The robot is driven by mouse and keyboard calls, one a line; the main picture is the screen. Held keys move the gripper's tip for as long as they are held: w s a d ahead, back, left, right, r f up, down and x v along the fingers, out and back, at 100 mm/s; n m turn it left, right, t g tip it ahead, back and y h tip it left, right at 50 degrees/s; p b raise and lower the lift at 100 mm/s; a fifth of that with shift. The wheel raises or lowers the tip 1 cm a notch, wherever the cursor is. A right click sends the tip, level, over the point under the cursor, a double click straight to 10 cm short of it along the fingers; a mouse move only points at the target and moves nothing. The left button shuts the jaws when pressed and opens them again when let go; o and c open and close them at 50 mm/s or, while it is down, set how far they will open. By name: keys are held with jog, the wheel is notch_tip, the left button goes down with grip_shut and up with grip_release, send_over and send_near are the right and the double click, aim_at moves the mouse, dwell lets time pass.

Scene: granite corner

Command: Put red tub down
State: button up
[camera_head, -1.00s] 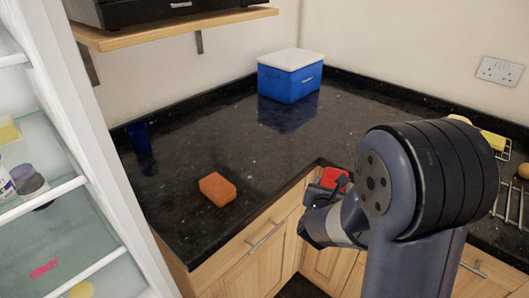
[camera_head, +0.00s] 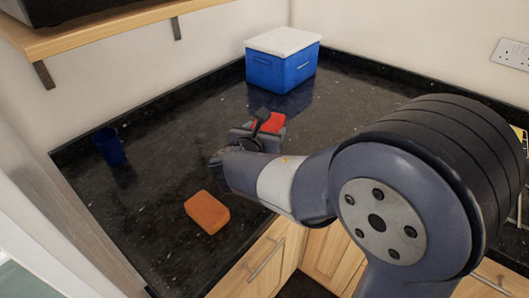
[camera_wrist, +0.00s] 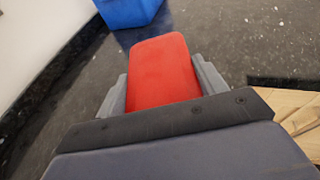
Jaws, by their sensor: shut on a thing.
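The red tub (camera_wrist: 162,72) is held between the two fingers of my gripper (camera_wrist: 164,88) in the wrist view, with its red face toward the camera. In the head view the red tub (camera_head: 271,122) shows only partly, behind my gripper (camera_head: 262,135) and wrist. My gripper is shut on it, over the dark granite counter (camera_head: 160,165). Whether the tub's underside touches the counter cannot be told.
A blue cool box with a white lid (camera_head: 281,70) stands at the back corner. A blue cup (camera_head: 109,148) is at the left and an orange sponge-like block (camera_head: 207,212) near the front edge. Bare counter lies between them. A wooden shelf (camera_head: 110,25) hangs above left.

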notch_tip(320, 180, down, 6)
jog(key=shift+f+b, duration=0.25)
jog(key=shift+b, duration=0.2)
jog(key=shift+f, duration=0.1)
jog(key=shift+f, duration=0.15)
jog(key=o, duration=1.2)
jog(key=shift+s+r, duration=0.2)
jog(key=shift+r, duration=0.15)
jog(key=v, duration=1.1)
jog(key=shift+s, duration=0.3)
